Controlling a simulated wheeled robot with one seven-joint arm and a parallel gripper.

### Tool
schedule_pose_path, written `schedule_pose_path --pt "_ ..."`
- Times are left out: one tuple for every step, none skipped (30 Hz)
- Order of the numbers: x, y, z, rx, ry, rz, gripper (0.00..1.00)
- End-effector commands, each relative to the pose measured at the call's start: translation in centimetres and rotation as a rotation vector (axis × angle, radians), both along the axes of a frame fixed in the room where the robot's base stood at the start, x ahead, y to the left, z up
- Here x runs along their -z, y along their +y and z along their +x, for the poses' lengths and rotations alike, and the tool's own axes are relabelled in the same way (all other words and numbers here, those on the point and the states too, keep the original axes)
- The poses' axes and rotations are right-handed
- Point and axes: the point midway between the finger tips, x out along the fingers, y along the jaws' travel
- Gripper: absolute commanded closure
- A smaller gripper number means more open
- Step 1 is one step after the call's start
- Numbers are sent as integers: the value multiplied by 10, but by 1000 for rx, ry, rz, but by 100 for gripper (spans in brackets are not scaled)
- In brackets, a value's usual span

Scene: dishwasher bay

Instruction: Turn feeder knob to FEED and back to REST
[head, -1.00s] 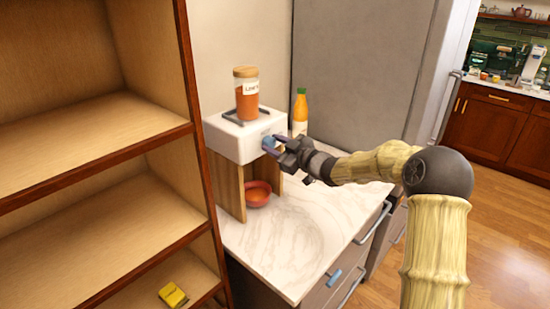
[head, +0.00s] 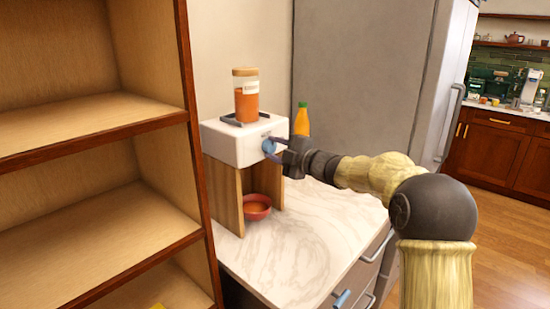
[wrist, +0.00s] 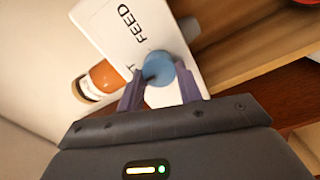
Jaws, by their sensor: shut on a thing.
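The white feeder box (head: 228,146) stands on wooden side panels on the counter. Its blue knob (head: 268,146) is on the front face. My gripper (head: 277,147) is shut on the knob, one finger on each side. In the wrist view the knob (wrist: 158,67) sits between the purple fingers. The word FEED (wrist: 130,22) shows on the white face; of another label only a last letter T shows beside the left finger. I cannot tell exactly where the knob points. A jar of orange contents (head: 246,102) stands on top, and a red bowl (head: 257,212) with orange contents sits underneath.
An orange bottle with a green cap (head: 301,120) stands behind my gripper. A wooden shelf unit (head: 100,130) is close on the left and a grey fridge (head: 370,80) at the back. The marble counter (head: 300,235) in front is clear.

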Motion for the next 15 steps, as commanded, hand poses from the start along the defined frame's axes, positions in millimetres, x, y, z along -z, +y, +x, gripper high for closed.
schedule_pose_path --pt "3 0 0 -1 -13 -13 88" --pt "3 0 0 -1 -21 -19 88" --pt "3 0 0 -1 -29 -25 88" --pt "3 0 0 -1 -34 -29 88" --pt "3 0 0 -1 -37 -32 88" --pt "2 0 0 0 -42 -36 88" --pt "2 0 0 0 -44 -37 88" --pt "2 0 0 0 -46 -39 88" --pt "2 0 0 0 -48 -40 88" --pt "2 0 0 0 -49 -41 88" --pt "2 0 0 0 -49 -42 88" --pt "1 0 0 0 -49 -42 88" --pt "2 0 0 0 -49 -42 88" --pt "2 0 0 0 -49 -42 88" --pt "2 0 0 0 -49 -42 88"
